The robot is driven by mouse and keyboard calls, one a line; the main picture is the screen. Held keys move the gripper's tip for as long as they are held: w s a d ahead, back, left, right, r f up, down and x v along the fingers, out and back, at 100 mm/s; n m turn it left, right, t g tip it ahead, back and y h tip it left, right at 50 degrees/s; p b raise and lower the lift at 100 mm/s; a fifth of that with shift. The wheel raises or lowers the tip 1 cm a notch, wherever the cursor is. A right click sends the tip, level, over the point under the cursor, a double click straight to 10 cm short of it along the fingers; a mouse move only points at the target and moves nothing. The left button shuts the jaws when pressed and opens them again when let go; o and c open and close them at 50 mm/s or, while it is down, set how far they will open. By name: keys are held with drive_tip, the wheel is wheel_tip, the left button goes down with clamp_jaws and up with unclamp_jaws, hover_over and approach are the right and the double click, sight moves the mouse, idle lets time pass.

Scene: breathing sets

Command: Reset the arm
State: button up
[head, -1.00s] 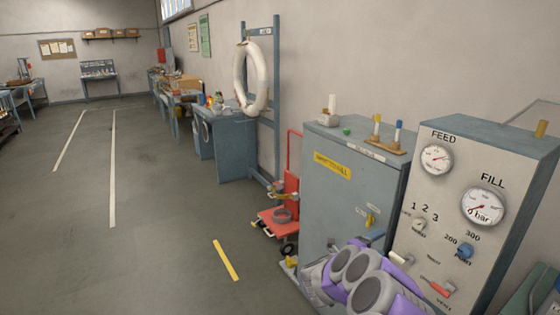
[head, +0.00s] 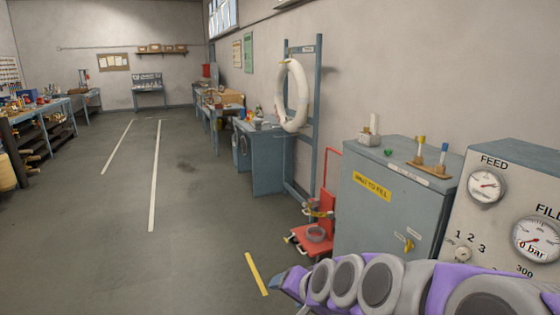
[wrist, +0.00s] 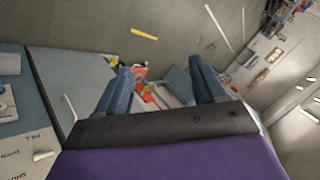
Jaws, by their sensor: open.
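My arm crosses the lower right of the head view, in purple and grey. Its far end reaches to the left, in front of the grey-blue cabinet (head: 385,215). In the wrist view my gripper (wrist: 160,82) shows two blue fingers spread apart with nothing between them. Beyond the fingers, the red trolley (wrist: 146,88) shows below on the floor.
The fill panel (head: 510,205) with gauges stands at the right, close to my arm. The red trolley (head: 312,240) stands left of the cabinet. A white hose ring (head: 281,95) hangs on a blue frame. The floor (head: 190,230) at left is clear.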

drive_tip(key=s+d+f+n+g+h, duration=0.1)
drive_tip(key=s+d+g, duration=0.2)
drive_tip(key=s, duration=0.7)
drive_tip(key=s+d+f+n+g+h, duration=0.2)
drive_tip(key=s+d, duration=0.3)
drive_tip(key=s, duration=0.6)
drive_tip(key=s+d+f+n+g+h, duration=0.1)
drive_tip(key=s+d+f+g, duration=0.1)
drive_tip(key=s, duration=0.9)
drive_tip(key=shift+s+d+f+g+h, duration=0.15)
drive_tip(key=shift+s+d+g+h, duration=0.2)
drive_tip(key=shift+d+g, duration=0.7)
drive_tip(key=shift+w+a, duration=0.1)
drive_tip(key=shift+a, duration=0.05)
